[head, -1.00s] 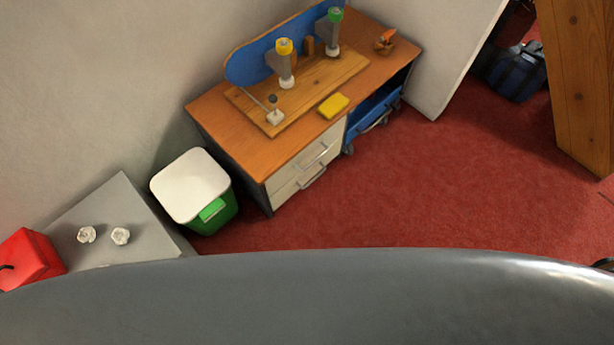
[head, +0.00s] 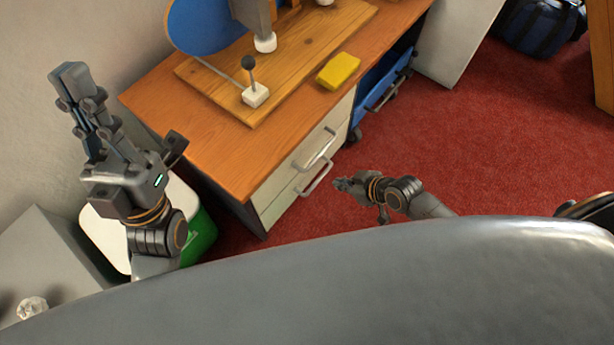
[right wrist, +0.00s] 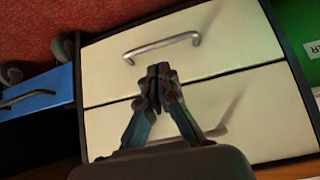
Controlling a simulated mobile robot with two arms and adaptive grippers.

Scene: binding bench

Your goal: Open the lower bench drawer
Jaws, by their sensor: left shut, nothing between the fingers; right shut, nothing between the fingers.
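The bench has two cream drawers, both closed. The lower drawer (head: 287,200) has a grey bar handle (head: 317,179). In the right wrist view the picture is turned over, so the lower drawer (right wrist: 235,25) with its handle (right wrist: 160,48) is at the top and the upper drawer (right wrist: 262,110) is below. My right gripper (head: 340,184) is shut and empty in front of the drawers, close to the lower handle. In the right wrist view its fingertips (right wrist: 161,72) appear just beside that bar, not around it. My left gripper (head: 70,76) is shut and empty, raised left of the bench.
The upper drawer's handle (head: 315,149) is right above the lower one. A green bin with a white lid (head: 98,225) stands left of the bench. A blue wheeled cart (head: 388,85) sits under the bench at right. The red carpet (head: 450,140) in front is open.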

